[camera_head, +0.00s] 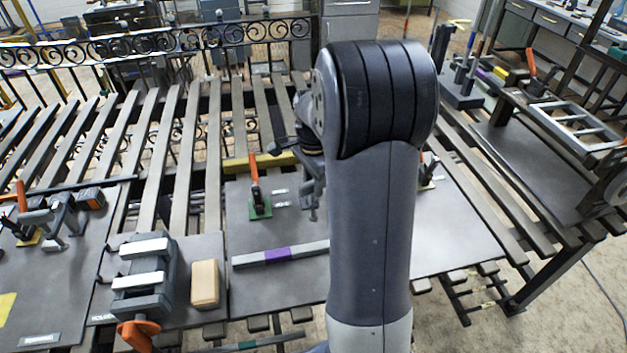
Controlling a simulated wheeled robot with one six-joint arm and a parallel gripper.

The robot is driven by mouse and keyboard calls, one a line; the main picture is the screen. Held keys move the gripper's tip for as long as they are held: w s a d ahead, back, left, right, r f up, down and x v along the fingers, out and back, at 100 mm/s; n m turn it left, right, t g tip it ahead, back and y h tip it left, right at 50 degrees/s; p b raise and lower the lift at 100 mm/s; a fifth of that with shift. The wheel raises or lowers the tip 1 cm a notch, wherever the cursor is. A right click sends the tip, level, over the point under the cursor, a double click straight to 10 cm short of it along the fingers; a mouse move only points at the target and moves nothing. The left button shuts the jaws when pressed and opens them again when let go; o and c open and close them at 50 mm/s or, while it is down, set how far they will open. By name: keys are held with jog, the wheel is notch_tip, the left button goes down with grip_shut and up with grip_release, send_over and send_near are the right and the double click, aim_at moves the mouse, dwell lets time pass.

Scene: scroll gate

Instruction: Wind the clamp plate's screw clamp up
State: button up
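At the front left, a grey vise-like clamp with two pale bars (148,270) stands on a dark plate (205,252), with an orange handle (138,335) at its near end. On another dark plate (60,290) at the far left sits a smaller grey clamp (66,215) with an orange end piece. I cannot tell from the labels which plate is the clamp plate. My gripper (313,208) is at the picture's middle, partly hidden behind my arm, above the middle plate and well to the right of both clamps. Its fingers are too small and covered to judge.
A wooden block (205,284) stands right of the vise-like clamp. An orange-handled toggle clamp (259,195) on a green base stands just left of my gripper. A grey bar with a purple band (279,255) lies in front. A scrollwork gate (160,43) spans the back; a raised frame (575,125) stands right.

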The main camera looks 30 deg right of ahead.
grip_shut()
jog(key=shift+n, duration=0.4)
